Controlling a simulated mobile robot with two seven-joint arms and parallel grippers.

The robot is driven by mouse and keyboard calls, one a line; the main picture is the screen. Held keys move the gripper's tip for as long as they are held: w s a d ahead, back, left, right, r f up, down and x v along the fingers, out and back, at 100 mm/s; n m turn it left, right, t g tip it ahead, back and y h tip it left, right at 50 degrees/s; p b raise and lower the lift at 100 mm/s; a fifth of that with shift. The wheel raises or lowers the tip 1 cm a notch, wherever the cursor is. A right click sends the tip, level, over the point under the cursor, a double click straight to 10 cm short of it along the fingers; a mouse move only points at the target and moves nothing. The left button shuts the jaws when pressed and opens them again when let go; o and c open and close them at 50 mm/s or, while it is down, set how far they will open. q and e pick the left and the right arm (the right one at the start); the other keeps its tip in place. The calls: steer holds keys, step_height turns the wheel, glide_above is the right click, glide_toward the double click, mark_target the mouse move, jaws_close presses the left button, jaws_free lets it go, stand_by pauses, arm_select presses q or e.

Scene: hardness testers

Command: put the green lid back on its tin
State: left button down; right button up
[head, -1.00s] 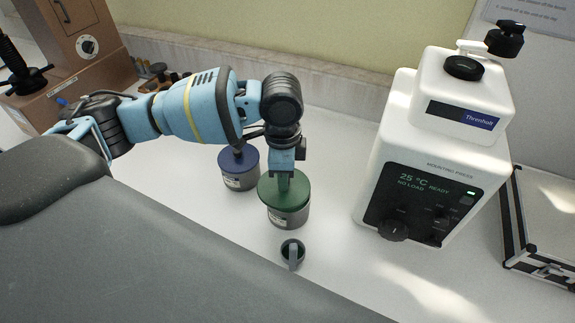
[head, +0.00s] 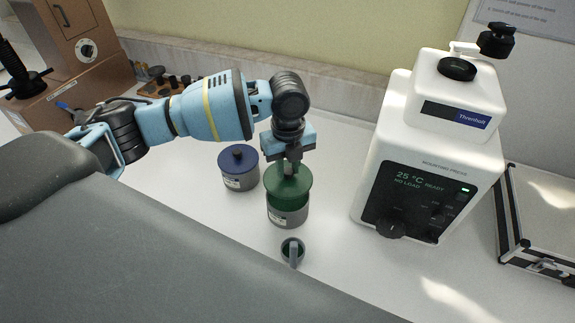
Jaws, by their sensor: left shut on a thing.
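The green lid (head: 290,183) is in my left gripper (head: 290,167), which is shut on its top from above. The grip spot itself is partly hidden by the fingers. The lid is over the grey tin (head: 289,218), in line with it in the picture. A darker green band shows between the lid and the tin's grey side, so the lid looks raised a little above the tin. The lid hides most of the tin's top. My right gripper is not in view.
A blue-lidded tin (head: 239,169) stands close by on the left. A small grey-green cup (head: 292,251) with a handle is just in front. The white mounting press (head: 430,165) stands to the right, and a case (head: 540,230) beyond it. Clear bench lies between tin and press.

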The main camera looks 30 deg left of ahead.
mark_target(288, 182)
arm_select(q)
steer(key=shift+f, duration=0.15)
